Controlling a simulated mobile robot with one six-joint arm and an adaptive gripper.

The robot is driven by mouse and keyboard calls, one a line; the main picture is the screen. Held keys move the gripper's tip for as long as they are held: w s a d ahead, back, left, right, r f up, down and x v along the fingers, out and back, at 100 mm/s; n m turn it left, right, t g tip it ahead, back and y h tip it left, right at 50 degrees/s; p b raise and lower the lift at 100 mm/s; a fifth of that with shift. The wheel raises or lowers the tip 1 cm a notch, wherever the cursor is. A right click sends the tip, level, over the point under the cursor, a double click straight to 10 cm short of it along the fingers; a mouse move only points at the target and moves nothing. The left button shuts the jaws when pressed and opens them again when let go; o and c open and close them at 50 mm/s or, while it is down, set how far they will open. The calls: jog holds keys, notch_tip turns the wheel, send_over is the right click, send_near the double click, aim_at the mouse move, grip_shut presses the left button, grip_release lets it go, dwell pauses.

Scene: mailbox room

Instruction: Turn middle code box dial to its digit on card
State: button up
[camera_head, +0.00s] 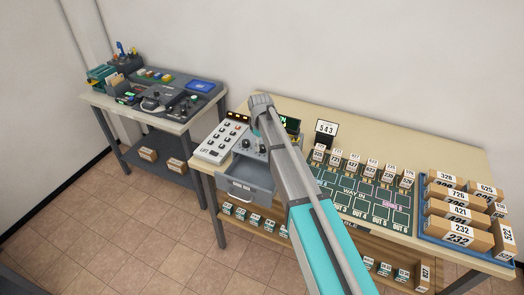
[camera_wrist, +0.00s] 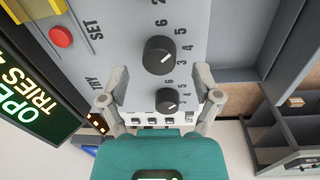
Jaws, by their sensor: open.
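I cannot tell which is the middle one. My gripper (camera_wrist: 160,84) is open, its fingers on either side of the dials, with nothing held. In the head view its fingertips are hidden.
A green display (camera_wrist: 38,92) with text partly reading OPE and TRIES and a red button (camera_wrist: 61,37) are beside the dials. A grey drawer (camera_head: 246,186) stands out below the box. A white switch panel (camera_head: 214,145) is left; a green board (camera_head: 350,203) is right.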

jog(key=shift+f+b, duration=0.7)
jog(key=shift+f, duration=0.25)
jog(key=shift+c, duration=0.2)
grip_shut()
jog(key=shift+m, duration=0.3)
jog(key=m, duration=0.3)
jog(key=shift+w+m, duration=0.1)
jog(key=shift+m, duration=2.1)
